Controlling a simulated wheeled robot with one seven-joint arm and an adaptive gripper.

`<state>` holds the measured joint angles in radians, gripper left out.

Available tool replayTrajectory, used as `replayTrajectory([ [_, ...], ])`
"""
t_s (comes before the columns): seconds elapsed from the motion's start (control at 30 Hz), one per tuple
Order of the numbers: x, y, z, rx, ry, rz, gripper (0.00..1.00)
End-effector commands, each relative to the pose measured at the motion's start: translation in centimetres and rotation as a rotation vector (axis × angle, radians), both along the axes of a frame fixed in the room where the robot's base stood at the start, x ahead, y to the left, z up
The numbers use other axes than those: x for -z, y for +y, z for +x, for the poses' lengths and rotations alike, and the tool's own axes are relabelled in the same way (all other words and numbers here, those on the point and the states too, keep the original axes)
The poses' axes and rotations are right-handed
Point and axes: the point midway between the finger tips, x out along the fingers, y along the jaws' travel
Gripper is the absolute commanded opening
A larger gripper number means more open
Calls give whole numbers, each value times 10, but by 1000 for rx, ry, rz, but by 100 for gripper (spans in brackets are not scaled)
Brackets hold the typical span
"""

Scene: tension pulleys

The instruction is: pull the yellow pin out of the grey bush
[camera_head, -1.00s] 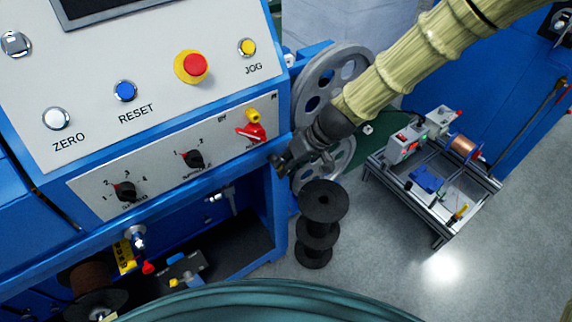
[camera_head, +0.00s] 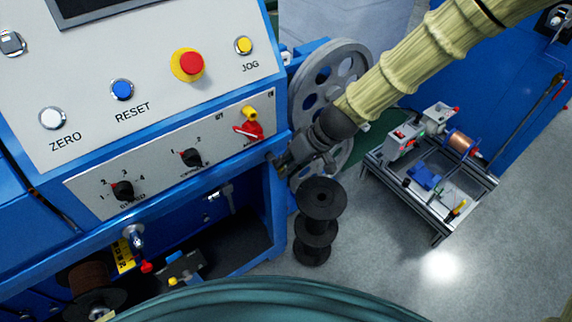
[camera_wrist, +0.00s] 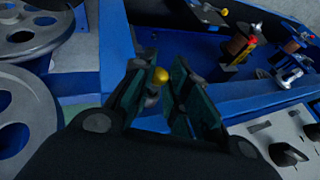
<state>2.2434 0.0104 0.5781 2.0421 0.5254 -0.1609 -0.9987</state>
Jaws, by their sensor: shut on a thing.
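My gripper (camera_head: 282,164) is at the right edge of the blue machine, below the panel with the red switch, and hangs down from the upper right. In the wrist view my gripper's fingers (camera_wrist: 166,86) are closed around a small yellow ball-like end, the yellow pin (camera_wrist: 161,75). The pin's shaft is hidden between the fingers. In the head view the fingers hide the pin. I cannot make out the grey bush clearly, nor whether the pin is still in it.
Grey spoked pulley wheels (camera_head: 335,75) stand just behind my gripper. A black spool stack (camera_head: 322,199) stands on the floor below it. The control panel (camera_head: 160,150) is to the left. A small bench (camera_head: 400,195) stands at the right, with bare floor in front.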

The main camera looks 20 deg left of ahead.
Motion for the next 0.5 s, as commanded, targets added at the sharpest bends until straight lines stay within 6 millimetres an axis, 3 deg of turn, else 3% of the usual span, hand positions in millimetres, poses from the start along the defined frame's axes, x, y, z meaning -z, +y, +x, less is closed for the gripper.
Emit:
replayTrajectory([
  [0.5, 0, -7, -5, 0, 0, 0, 0],
])
